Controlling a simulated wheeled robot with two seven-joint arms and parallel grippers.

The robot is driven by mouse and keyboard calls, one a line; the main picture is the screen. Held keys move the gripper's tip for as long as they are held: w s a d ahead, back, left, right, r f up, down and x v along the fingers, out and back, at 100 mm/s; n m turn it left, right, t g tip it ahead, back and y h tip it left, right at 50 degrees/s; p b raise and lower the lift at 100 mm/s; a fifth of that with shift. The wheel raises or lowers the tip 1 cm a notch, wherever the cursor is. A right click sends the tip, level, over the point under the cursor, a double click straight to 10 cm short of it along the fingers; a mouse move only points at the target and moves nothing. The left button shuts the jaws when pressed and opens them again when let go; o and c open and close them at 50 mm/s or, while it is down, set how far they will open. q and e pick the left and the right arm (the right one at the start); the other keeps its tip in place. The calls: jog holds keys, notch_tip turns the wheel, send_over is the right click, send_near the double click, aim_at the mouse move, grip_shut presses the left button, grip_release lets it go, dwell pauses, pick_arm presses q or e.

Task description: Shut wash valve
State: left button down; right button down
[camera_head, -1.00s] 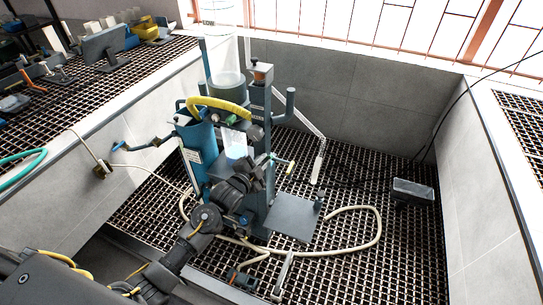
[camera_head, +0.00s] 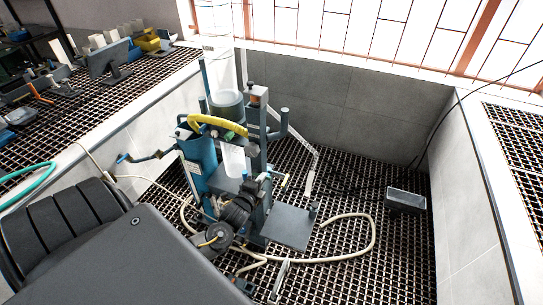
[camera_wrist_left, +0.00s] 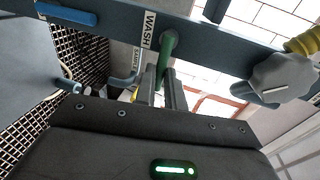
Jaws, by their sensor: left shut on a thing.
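The wash valve's green handle (camera_wrist_left: 163,68) shows in the left wrist view beside a white WASH label (camera_wrist_left: 149,30) on a blue-grey bar. My left gripper (camera_wrist_left: 163,92) is shut on this handle, one dark finger on either side. In the head view my left gripper (camera_head: 258,186) is at the front of the flotation column stand (camera_head: 195,160), small and partly hidden by its own wrist. The handle cannot be made out clearly there. My right gripper is not in view.
A grey knob (camera_wrist_left: 283,76) sits on the same bar, right of the gripper. A yellow hose (camera_head: 215,124) arches over the stand. A cream hose (camera_head: 372,232) loops across the floor grating. A grey box (camera_head: 406,199) lies at the right. Grating between is mostly clear.

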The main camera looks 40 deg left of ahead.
pick_arm(q)
jog(key=shift+a+r, duration=0.2)
jog(key=c, duration=1.6)
grip_release()
jog(key=shift+o, duration=0.6)
jog(key=shift+d+f, duration=0.1)
jog(key=shift+f, duration=0.05)
jog(key=b+v, duration=0.1)
jog(key=v, duration=1)
jog(key=shift+b, duration=0.3)
jog(key=shift+w+d, duration=0.1)
